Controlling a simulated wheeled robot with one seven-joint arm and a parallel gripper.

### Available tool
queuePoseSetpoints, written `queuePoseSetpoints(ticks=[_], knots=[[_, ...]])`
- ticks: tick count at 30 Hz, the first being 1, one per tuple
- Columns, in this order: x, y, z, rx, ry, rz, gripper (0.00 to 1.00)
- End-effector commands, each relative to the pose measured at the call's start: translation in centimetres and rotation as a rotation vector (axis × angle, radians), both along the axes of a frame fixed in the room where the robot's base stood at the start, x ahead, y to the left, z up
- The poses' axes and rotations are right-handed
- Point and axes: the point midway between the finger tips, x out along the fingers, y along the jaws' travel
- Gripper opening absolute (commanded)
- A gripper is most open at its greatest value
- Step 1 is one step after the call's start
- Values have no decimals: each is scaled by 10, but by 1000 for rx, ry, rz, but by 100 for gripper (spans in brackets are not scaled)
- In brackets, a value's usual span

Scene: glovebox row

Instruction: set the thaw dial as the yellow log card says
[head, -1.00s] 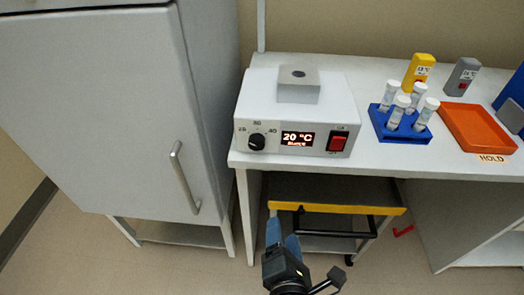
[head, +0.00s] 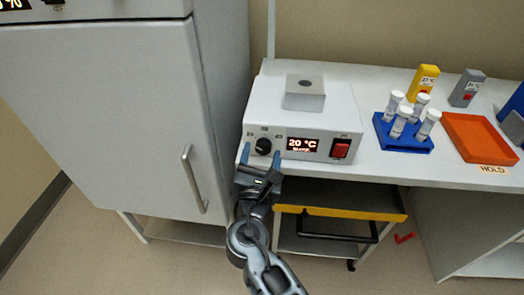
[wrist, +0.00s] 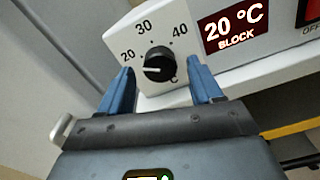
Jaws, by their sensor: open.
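The thaw dial (head: 263,146) is a black knob on the front of a white heating block (head: 262,100). In the wrist view the dial (wrist: 158,64) has marks 20, 30 and 40; its white pointer line points left, near 20. The display (wrist: 232,27) reads 20 °C BLOCK. My gripper (head: 260,156) is open in front of the dial, with one blue finger on each side of the knob; I cannot tell whether they touch it.
A red switch (head: 340,149) is right of the display. A grey cabinet (head: 110,110) with a handle stands close on the left.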

Motion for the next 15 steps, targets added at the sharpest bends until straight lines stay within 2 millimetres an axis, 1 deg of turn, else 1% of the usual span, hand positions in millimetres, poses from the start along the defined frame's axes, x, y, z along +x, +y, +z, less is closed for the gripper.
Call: queuePoseSetpoints(ticks=[1,4,13,15], knots=[[5,0,0,-1,0,-1,65],[11,-1,0,0,0,-1,65],[13,-1,-1,0,1,-1,65],[13,-1,-1,0,1,-1,58]])
